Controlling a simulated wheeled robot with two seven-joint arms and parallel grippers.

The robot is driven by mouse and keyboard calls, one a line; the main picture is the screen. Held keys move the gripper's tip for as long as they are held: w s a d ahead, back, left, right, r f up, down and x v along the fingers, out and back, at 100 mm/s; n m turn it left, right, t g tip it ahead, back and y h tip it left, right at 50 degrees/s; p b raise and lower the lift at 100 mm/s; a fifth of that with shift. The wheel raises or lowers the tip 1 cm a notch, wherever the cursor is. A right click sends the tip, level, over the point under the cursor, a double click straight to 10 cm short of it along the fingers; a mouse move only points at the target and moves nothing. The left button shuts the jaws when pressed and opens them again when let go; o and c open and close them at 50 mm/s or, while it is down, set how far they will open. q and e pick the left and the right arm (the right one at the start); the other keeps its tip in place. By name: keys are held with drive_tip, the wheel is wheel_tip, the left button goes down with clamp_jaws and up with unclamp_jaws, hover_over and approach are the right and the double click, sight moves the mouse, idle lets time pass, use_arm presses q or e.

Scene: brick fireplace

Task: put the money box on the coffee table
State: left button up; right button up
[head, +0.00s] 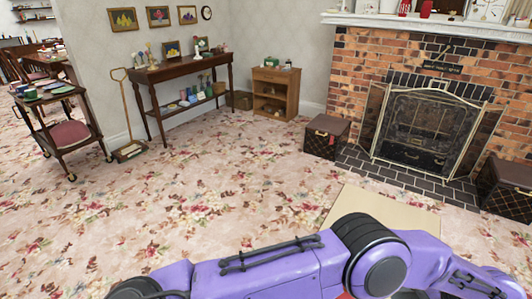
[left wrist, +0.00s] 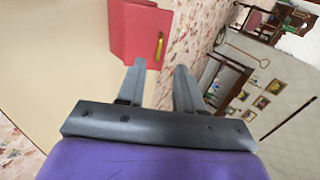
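In the left wrist view a red box with a gold handle, seemingly the money box (left wrist: 130,30), rests on or against a smooth cream surface (left wrist: 50,60). My left gripper (left wrist: 159,66) has its two fingers spread with nothing between them. One fingertip overlaps the lower edge of the box in the picture; I cannot tell whether they touch. In the head view a flat cream top, possibly the coffee table (head: 405,212), shows behind my purple arm, which hides most of it. A small red patch shows below the arm at the bottom edge. Neither gripper shows in the head view.
Floral carpet (head: 230,205) lies open to the left. A brown trunk (head: 326,136) stands beside the fireplace (head: 425,125), and another trunk (head: 505,188) is at the right. A console table (head: 180,72), a small wooden shelf (head: 275,90) and a wheeled cart (head: 60,125) stand farther back.

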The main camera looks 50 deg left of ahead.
use_arm(q)
drive_tip(key=s+a+f+g+h, duration=0.1)
drive_tip(key=s+f, duration=0.3)
drive_tip(key=s+f+g+h, duration=0.1)
drive_tip(key=s+f, duration=0.3)
drive_tip(key=f, duration=0.1)
drive_tip(key=s+a+f+g+h, duration=0.1)
drive_tip(key=s+f+h, duration=0.1)
drive_tip(key=s+f, duration=0.2)
drive_tip(key=shift+x, duration=0.8)
drive_tip(key=s+a+f+n+h, duration=0.1)
drive_tip(key=s+a+f+h, duration=0.2)
drive_tip(key=s, duration=0.5)
drive_tip(key=s+a+f+h, duration=0.2)
drive_tip(key=s+f, duration=0.3)
drive_tip(key=s, duration=0.2)
drive_tip(key=s+a+r+n+t+y, duration=0.1)
drive_tip(key=a+t, duration=0.3)
drive_tip(key=a, duration=0.4)
drive_tip(key=s+a+r+n+t+y, duration=0.1)
drive_tip(key=a+t, duration=0.3)
drive_tip(key=a, duration=0.4)
drive_tip(key=shift+s+a+r+n+y, duration=0.25)
drive_tip(key=shift+s+r+n+y, duration=0.15)
drive_tip(key=shift+r+y, duration=0.4)
drive_tip(key=shift+r, duration=0.1)
